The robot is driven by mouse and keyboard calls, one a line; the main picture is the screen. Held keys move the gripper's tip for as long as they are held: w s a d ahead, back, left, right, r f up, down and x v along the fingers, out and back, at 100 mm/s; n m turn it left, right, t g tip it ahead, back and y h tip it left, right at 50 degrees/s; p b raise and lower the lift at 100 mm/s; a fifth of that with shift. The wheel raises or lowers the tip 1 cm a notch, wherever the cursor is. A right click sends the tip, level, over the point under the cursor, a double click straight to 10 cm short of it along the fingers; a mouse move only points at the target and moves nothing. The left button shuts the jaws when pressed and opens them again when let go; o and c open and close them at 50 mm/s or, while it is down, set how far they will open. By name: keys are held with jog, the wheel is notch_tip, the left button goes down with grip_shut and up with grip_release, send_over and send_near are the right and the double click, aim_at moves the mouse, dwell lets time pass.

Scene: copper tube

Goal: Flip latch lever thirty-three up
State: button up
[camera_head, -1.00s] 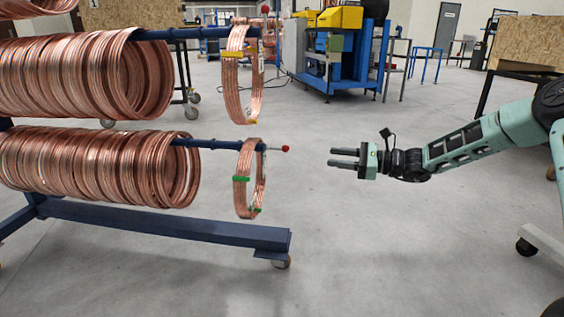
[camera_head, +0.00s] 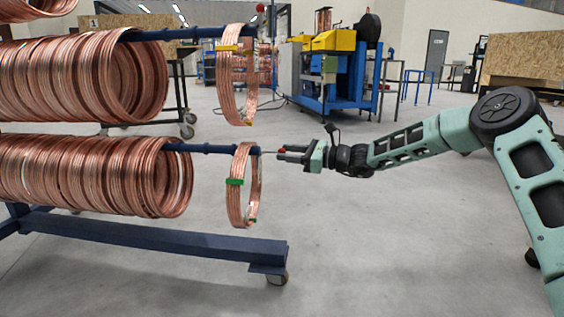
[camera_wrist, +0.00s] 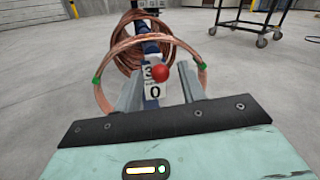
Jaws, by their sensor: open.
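The latch lever shows as a red ball knob (camera_wrist: 160,73) at the end of the lower blue bar (camera_wrist: 151,48). Black-on-white characters that look like a 3 and a 0 show beside and below the knob; thirty-three cannot be read. My gripper (camera_wrist: 158,76) is open, with one finger on each side of the knob; contact cannot be made out. In the head view my gripper (camera_head: 281,152) is level with the bar end, and the red knob (camera_head: 282,150) shows at its fingers. A copper coil with green tape (camera_head: 237,200) hangs on the bar just left of the fingers.
More copper coils (camera_head: 90,175) fill the lower bar. An upper bar carries coils and one with yellow tape (camera_head: 238,90). The rack's blue base beam (camera_head: 150,235) runs below. Floor (camera_head: 400,240) is clear to the right. A wheeled cart (camera_wrist: 262,20) stands behind.

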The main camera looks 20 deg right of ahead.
aim_at(274, 152)
jog(key=shift+b+x, duration=0.35)
jog(key=shift+x, duration=0.85)
grip_shut()
jog(key=shift+r, duration=0.1)
jog(key=shift+r+p, duration=0.1)
jog(key=shift+p, duration=0.35)
